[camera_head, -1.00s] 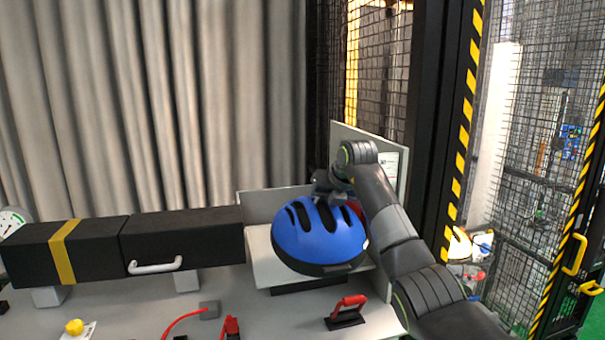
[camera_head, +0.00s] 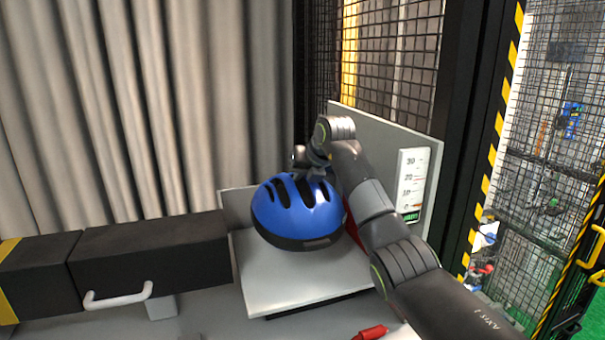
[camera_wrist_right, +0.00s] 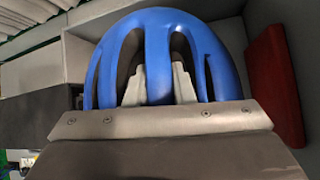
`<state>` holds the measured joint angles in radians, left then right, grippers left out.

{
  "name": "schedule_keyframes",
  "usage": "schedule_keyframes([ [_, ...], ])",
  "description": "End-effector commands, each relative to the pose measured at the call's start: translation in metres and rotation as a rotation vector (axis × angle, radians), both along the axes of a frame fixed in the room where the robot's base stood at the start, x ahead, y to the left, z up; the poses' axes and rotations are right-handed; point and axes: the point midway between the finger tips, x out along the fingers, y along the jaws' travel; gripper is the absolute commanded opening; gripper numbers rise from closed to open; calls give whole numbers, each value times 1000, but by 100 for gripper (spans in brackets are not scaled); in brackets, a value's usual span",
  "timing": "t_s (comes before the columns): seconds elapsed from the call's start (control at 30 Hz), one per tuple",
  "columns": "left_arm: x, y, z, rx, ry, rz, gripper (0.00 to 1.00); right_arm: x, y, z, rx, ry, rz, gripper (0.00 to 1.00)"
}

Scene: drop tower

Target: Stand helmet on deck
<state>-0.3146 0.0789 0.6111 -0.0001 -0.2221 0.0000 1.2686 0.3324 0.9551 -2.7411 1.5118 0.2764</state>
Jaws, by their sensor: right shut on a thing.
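The blue helmet (camera_head: 300,212) with dark vent slots and a dark lower rim is at the back of the pale grey deck (camera_head: 285,285), slightly tilted. I cannot tell whether its rim touches the deck. My right gripper (camera_head: 311,172) reaches it from above and is shut on the helmet's top. In the right wrist view the helmet (camera_wrist_right: 149,60) fills the middle, with the pale fingers (camera_wrist_right: 158,82) in its vent slots. My left gripper is out of view.
Grey panels stand behind and right of the deck, with a scale card (camera_head: 412,185) on the right one. A red block (camera_wrist_right: 274,85) is beside the helmet. A black beam with a white handle (camera_head: 118,297) lies left. The deck's front is clear.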

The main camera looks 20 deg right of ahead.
Motion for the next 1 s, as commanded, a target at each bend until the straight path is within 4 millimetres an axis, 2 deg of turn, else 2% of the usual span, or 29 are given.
schedule_keyframes([
  [0.07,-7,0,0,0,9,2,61,0,0,-6,0,-2,1,0],
  [0.17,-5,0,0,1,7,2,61,0,0,-15,1,-1,0,0],
  [0.4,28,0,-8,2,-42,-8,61,0,0,-35,1,-1,0,0],
  [0.47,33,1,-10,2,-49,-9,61,0,0,-40,1,-2,0,0],
  [0.57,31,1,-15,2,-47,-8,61,0,0,-49,0,-3,1,0],
  [0.83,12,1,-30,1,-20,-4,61,0,0,-70,0,-2,1,0],
  [1.0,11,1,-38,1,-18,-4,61,0,0,-82,-1,-2,0,0],
])
